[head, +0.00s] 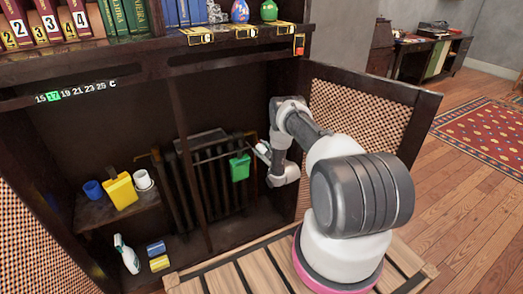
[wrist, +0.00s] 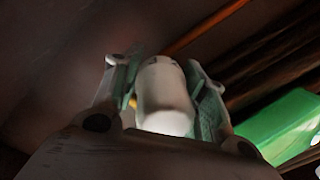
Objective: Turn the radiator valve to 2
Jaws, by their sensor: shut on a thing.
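The dark ribbed radiator (head: 195,182) stands inside the open cabinet. The white radiator valve (wrist: 165,97) shows close up in the wrist view, between my two gripper fingers. My gripper (wrist: 160,80) is shut on it, one finger pad at each side. In the head view my gripper (head: 266,156) is at the radiator's right end, small and partly hidden by my own wrist. Faint dark marks show near the far end of the valve, but I cannot read a number or tell its setting.
A green container (head: 239,167) hangs at the radiator's front, just left of my gripper. The open lattice door (head: 362,112) stands to the right of my arm. A shelf at left holds a yellow container (head: 120,191) and cups. A temperature strip (head: 75,92) has 17 lit green.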

